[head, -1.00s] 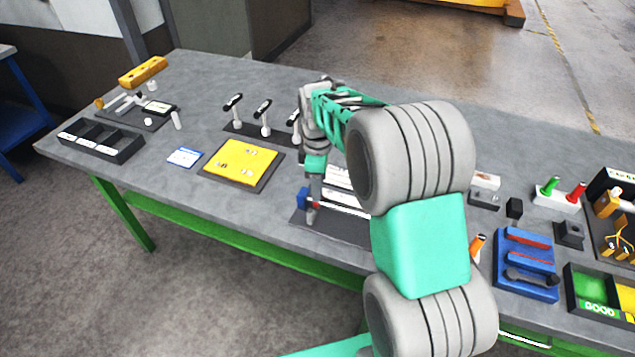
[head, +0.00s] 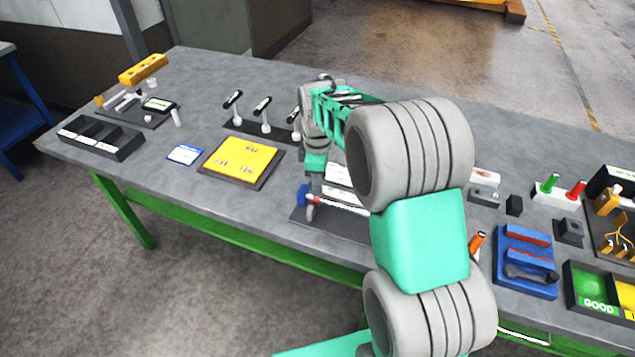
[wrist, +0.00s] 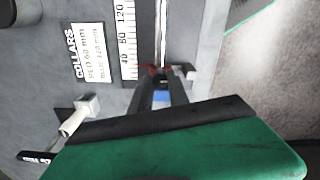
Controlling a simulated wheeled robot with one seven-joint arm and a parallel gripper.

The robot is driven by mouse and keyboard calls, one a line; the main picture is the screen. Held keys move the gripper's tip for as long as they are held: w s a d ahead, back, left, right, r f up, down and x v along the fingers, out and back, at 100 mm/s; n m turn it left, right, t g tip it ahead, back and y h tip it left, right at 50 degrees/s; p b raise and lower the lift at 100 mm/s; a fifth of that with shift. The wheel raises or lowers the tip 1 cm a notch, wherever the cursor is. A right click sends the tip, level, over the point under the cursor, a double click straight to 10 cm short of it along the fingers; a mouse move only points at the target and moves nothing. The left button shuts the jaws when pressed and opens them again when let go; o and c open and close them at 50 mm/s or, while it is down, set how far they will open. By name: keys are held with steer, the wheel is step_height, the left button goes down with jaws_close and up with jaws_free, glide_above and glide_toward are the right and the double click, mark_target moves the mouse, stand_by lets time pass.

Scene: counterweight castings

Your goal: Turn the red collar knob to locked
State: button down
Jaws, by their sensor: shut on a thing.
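The red collar shows as a small red patch (wrist: 150,71) at the fingertips in the wrist view, beside the low end of a white scale (wrist: 127,45). In the head view a bit of red (head: 316,199) shows by my fingers. My gripper (wrist: 165,78) is shut on the collar's knob, which the fingers mostly hide. It also shows in the head view (head: 311,212), at the left end of the rod. I cannot read the knob's locked or unlocked marking. A card (wrist: 88,52) headed COLLARS gives red 60 mm; its second line is less clear.
A blue part (head: 303,195) is right beside my fingers. Several levers (head: 264,112) stand behind to the left, and a yellow plate (head: 240,160) lies left. A blue tray (head: 527,262) and a green GOOD bin (head: 597,290) are right. My arm hides the middle bench.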

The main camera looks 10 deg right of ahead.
steer(key=shift+m, duration=0.3)
steer(key=m+b, duration=0.1)
steer(key=m, duration=0.2)
steer(key=shift+m, duration=0.3)
steer(key=m+b, duration=0.1)
steer(key=m, duration=0.3)
steer(key=shift+m, duration=0.3)
steer(key=m, duration=0.4)
steer(key=shift+b, duration=0.4)
steer(key=m, duration=0.5)
steer(key=c, duration=1.3)
jaws_free()
steer(key=shift+o, duration=0.2)
